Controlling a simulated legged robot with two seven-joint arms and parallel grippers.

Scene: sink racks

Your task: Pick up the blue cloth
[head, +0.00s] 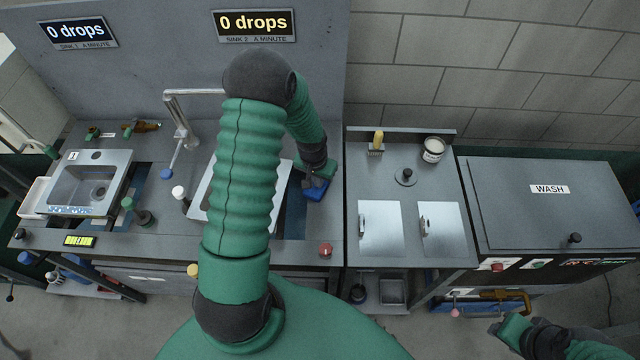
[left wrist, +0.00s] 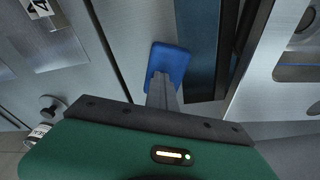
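The blue cloth (head: 315,188) is at the right end of the sink counter, directly under my left gripper (head: 316,180). In the left wrist view the cloth (left wrist: 170,60) is a flat blue pad with rounded corners. The fingers of my left gripper (left wrist: 163,78) are close together and their tips meet the cloth's near edge. They look shut on it, though the tips themselves are partly hidden. My right gripper (head: 500,328) is low at the bottom right of the head view, away from the cloth; its finger gap does not show clearly.
My left arm covers much of the second sink (head: 202,203). A red knob (head: 325,249) stands near the counter's front edge. To the right are a counter with two metal lids (head: 381,228), a brush (head: 377,142), a white jar (head: 434,149) and the WASH unit (head: 550,205).

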